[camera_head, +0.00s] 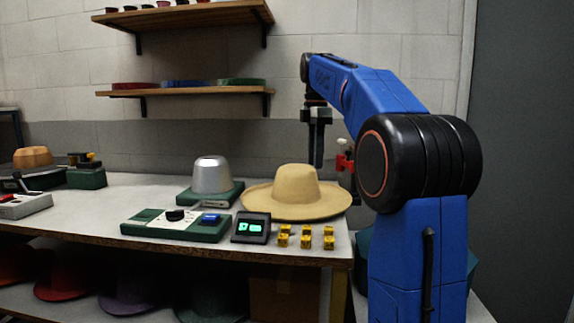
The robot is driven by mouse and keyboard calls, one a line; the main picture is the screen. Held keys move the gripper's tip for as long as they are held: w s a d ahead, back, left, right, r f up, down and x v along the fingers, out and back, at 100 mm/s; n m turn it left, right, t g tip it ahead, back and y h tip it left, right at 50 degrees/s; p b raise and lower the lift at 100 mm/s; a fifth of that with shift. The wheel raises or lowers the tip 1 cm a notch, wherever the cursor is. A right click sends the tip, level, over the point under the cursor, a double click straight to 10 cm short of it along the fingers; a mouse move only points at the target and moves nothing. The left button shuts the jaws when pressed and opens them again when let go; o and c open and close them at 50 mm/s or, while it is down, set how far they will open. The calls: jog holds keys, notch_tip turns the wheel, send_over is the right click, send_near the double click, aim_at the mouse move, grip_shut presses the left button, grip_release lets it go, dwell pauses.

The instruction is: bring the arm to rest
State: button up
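My blue arm (375,88) is raised at the right, bent over toward the bench. My gripper (316,150) hangs straight down above and behind the right side of the tan hat (297,190). It appears clear of the hat in the picture, with nothing seen in it. The fingers overlap from this angle, so I cannot tell whether they are apart. The hat sits on the bench (95,215) with its brim spread flat and its crown up.
A silver dome (211,176) on a green base stands left of the hat. In front are a green control panel (176,224), a small display (251,228) and several yellow blocks (306,237). A red item (344,162) stands behind the arm. Shelves (190,91) hang on the wall.

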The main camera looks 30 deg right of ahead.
jog(key=s+a+f+m+t, duration=0.1)
jog(key=s+a+f+m, duration=0.3)
jog(key=s+a, duration=0.35)
jog(key=s+a+f+m+t, duration=0.1)
jog(key=s+a+f+m, duration=0.2)
jog(key=s+f, duration=0.5)
jog(key=s+a+f+m+t, duration=0.1)
jog(key=s+a+f+m, duration=0.2)
jog(key=s+f, duration=0.5)
jog(key=s+a+f+m+t, duration=0.1)
jog(key=s+a+f+m, duration=0.3)
jog(key=s+f, duration=0.4)
notch_tip(320, 180, down, 4)
jog(key=shift+s+m+t, duration=0.35)
jog(key=shift+m+t, duration=0.05)
jog(key=shift+m, duration=0.4)
